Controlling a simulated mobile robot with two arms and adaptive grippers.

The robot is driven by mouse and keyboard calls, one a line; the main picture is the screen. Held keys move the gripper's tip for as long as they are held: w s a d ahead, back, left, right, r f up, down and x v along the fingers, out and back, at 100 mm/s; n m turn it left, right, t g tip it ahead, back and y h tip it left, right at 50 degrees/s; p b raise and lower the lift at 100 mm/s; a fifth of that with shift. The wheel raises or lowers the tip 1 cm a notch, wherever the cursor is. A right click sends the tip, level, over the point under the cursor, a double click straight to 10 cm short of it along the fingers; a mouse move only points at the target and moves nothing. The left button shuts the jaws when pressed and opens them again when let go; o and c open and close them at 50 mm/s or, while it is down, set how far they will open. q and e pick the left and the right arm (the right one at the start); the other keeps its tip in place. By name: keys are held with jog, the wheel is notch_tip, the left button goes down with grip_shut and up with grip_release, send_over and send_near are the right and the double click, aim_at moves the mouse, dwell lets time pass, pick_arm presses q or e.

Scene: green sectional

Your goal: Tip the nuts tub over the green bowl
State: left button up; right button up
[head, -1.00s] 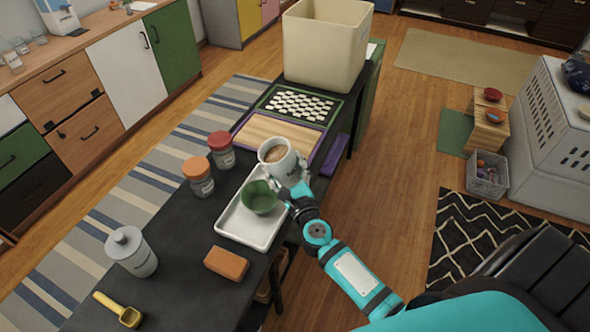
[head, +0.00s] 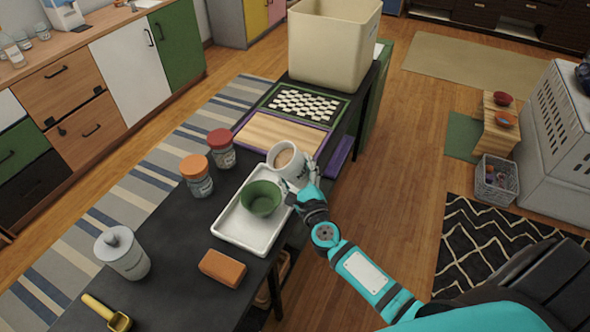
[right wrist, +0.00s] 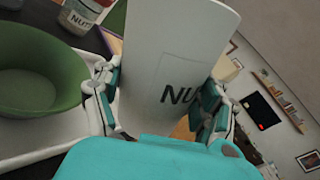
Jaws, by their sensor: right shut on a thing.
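The nuts tub (head: 284,163) is white, with brown contents showing at its open mouth in the head view. My right gripper (head: 301,182) is shut on it and holds it just beyond and right of the bowl. The tub leans a little. In the right wrist view the tub (right wrist: 175,50) stands between both fingers, its "NUT" label partly covered. The green bowl (head: 261,198) sits upright on a white tray (head: 238,238). It shows at the left of the right wrist view (right wrist: 40,95), and no nuts show in it. My left gripper is out of view.
Jars with orange (head: 194,167) and red (head: 220,138) lids stand left of the tray. A wooden board (head: 280,138) lies behind. An orange-brown block (head: 222,268), a white canister (head: 122,253) and a yellow scoop (head: 108,312) are nearer. A cream bin (head: 333,45) stands at the far end.

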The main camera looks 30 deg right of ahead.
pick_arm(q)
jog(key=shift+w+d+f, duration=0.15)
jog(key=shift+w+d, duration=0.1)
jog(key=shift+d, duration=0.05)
pick_arm(e)
jog(key=shift+f, duration=0.1)
jog(key=shift+d+f+n+b, duration=0.2)
jog(key=shift+f+n+b, duration=0.25)
jog(key=shift+f, duration=0.2)
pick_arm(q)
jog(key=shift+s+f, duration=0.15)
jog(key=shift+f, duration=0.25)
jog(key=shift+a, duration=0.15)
pick_arm(e)
jog(key=shift+n, duration=0.25)
jog(key=shift+d+f+n, duration=0.15)
jog(key=shift+f+n, duration=0.1)
jog(key=shift+n, duration=0.05)
